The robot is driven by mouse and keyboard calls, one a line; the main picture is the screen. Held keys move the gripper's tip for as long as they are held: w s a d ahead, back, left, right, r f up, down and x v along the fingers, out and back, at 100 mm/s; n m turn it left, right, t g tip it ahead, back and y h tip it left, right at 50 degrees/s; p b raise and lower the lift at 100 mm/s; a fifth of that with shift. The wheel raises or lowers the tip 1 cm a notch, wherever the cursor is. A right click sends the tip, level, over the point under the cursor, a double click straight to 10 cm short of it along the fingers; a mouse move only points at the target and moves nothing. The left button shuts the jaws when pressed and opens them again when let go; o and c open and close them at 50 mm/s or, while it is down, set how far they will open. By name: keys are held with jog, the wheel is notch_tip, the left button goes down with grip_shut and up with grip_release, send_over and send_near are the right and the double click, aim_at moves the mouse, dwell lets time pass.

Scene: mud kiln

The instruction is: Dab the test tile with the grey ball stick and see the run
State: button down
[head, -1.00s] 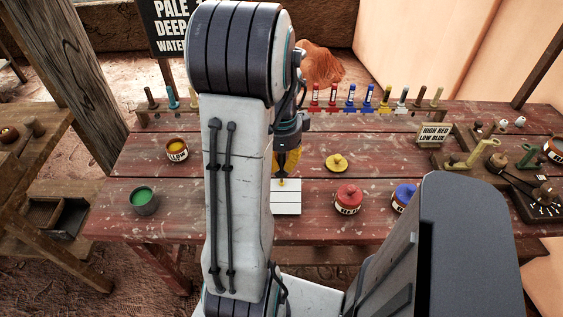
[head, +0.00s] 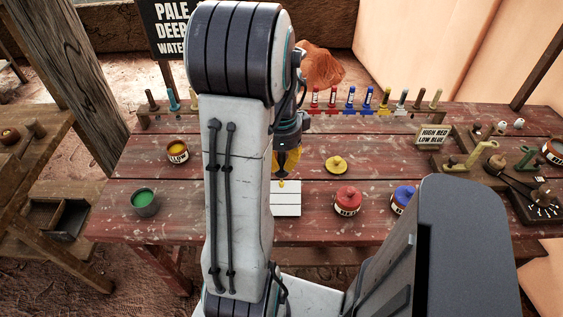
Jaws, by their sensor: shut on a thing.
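The white test tile (head: 286,204) lies flat on the red plank table, with thin lines across it. My gripper (head: 285,166) is above the tile's far edge, partly hidden behind my arm. It is shut on a thin stick that is mostly hidden. A small yellow ball end (head: 282,184) shows below the fingers at the tile's far edge; I see no grey on it. I cannot tell whether the ball touches the tile. No run of colour is clear on the visible tile.
An open yellow pot (head: 177,152) and a green pot (head: 144,201) stand left. A yellow lid (head: 336,164), a red pot (head: 347,200) and a blue pot (head: 403,197) are right. A rack (head: 425,112) of sticks stands behind, and a small sign (head: 433,136) at right.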

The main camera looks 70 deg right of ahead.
jog(key=shift+r+p, duration=2.65)
jog(key=shift+r, duration=0.9)
